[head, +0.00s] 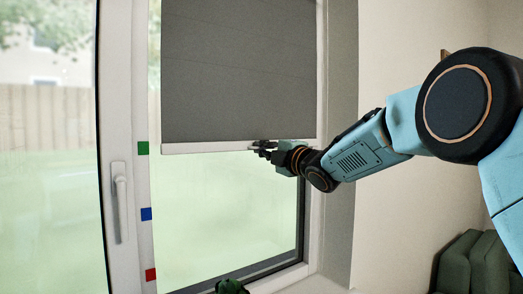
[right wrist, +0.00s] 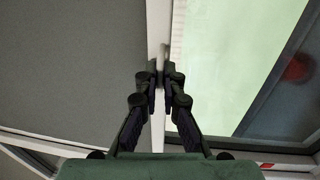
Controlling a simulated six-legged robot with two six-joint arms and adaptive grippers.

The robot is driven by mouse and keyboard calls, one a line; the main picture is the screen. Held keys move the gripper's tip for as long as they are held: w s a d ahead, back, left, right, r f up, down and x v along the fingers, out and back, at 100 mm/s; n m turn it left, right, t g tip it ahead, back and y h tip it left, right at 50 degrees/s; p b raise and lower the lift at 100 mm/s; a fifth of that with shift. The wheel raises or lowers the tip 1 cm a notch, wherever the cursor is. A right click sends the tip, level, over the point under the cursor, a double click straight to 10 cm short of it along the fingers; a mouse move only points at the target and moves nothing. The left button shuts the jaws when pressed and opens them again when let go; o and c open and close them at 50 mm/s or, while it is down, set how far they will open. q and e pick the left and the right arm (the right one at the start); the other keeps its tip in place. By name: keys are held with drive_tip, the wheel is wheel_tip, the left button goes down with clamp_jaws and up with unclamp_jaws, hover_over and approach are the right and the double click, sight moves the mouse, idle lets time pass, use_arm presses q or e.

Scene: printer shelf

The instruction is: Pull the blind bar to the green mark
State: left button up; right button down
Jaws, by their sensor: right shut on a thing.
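The grey roller blind (head: 238,70) hangs in the window with a white blind bar (head: 205,148) along its lower edge. The green mark (head: 143,148) is on the white frame to the left, about level with the bar. My right gripper (head: 262,148) is shut on the bar, right of its middle. In the right wrist view, the fingers (right wrist: 159,76) close around the white bar (right wrist: 158,28), with the grey blind on the left and bright glass on the right.
A blue mark (head: 146,214) and a red mark (head: 150,274) sit lower on the frame. A window handle (head: 120,205) is left of them. A dark green thing (head: 230,287) is cut off at the bottom. Green seating (head: 475,262) stands at the lower right.

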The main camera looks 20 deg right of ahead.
drive_tip(key=shift+d, duration=0.15)
drive_tip(key=c, duration=1.9)
unclamp_jaws()
drive_tip(key=o, duration=0.4)
drive_tip(key=shift+s+d+r, duration=0.15)
drive_tip(key=shift+s+d, duration=0.2)
drive_tip(key=shift+d, duration=0.05)
use_arm(q)
drive_tip(key=shift+s+d+r, duration=0.1)
use_arm(e)
drive_tip(key=v, duration=1.1)
drive_tip(key=shift+s+a, duration=0.2)
drive_tip(key=shift+s, duration=0.1)
drive_tip(key=shift+w+a, duration=0.1)
drive_tip(key=shift+w, duration=0.05)
use_arm(q)
drive_tip(key=shift+s+d, duration=0.1)
drive_tip(key=shift+s, duration=0.1)
use_arm(e)
drive_tip(key=shift+s+f, duration=0.25)
drive_tip(key=shift+s, duration=0.05)
